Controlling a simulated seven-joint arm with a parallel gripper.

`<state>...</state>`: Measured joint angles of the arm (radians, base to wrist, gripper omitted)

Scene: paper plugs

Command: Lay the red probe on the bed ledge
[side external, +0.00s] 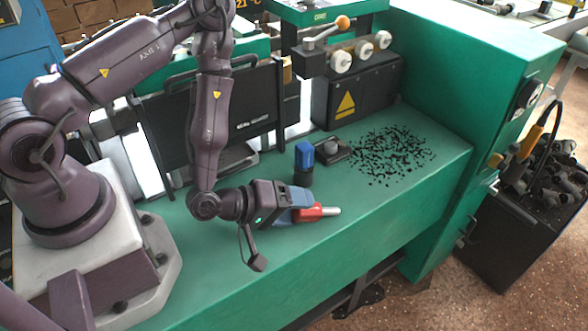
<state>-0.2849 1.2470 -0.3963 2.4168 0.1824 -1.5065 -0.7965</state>
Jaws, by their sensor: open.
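The red probe (308,214) has a pale metal tip pointing right. It lies or hangs low over the green bed ledge (400,195); I cannot tell if it touches the surface. My gripper (297,204) is low over the ledge, pointing right, its fingers at the probe's left end. The gripper is open, and the probe's rear part is hidden by the fingers. Whether the fingers touch the probe is not clear.
A blue-topped black cylinder (304,163) stands just behind my gripper, beside a small black block (333,150). Black scraps (390,155) are scattered to the right. A black box with a yellow warning sign (356,95) stands behind. The ledge's front right is clear.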

